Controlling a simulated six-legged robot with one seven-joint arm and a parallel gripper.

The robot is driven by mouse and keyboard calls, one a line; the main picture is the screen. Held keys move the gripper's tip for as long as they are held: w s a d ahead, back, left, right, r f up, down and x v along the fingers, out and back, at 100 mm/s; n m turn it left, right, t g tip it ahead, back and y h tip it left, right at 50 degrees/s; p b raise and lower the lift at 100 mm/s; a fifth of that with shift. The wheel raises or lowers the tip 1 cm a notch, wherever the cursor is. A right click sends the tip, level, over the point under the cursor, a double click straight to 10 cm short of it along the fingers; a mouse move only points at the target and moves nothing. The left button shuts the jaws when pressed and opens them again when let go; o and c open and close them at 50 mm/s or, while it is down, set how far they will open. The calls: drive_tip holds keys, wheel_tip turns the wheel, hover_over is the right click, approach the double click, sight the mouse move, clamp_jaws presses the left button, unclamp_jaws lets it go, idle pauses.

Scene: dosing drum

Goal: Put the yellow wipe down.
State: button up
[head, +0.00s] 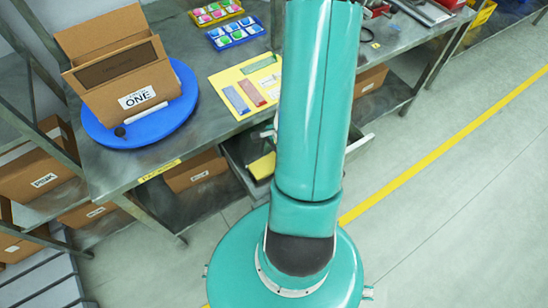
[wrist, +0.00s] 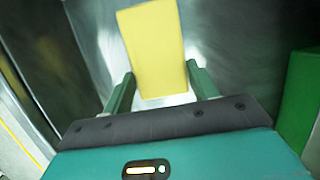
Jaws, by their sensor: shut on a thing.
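The yellow wipe (wrist: 152,45) is a flat pale-yellow rectangle between the fingers of my gripper (wrist: 160,70) in the wrist view. The gripper is shut on it, and the wipe reaches out past the fingertips. A grey metal surface lies behind it, and I cannot tell whether the wipe touches it. In the head view a small yellow patch (head: 262,166) shows left of my arm, by a grey drawer or tray (head: 236,160) below the bench edge. It may be the same wipe. My arm hides the gripper in the head view.
The steel bench (head: 185,140) holds a blue round turntable (head: 178,122) with an open cardboard box (head: 125,85), a yellow board (head: 230,75) with coloured strips, and trays of coloured pieces (head: 236,32). More boxes stand below. A green block (wrist: 300,100) is at the right in the wrist view.

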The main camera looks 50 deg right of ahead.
drive_tip(key=shift+f, duration=0.3)
drive_tip(key=shift+f, duration=0.1)
drive_tip(key=o, duration=1.2)
drive_tip(key=v, duration=1.2)
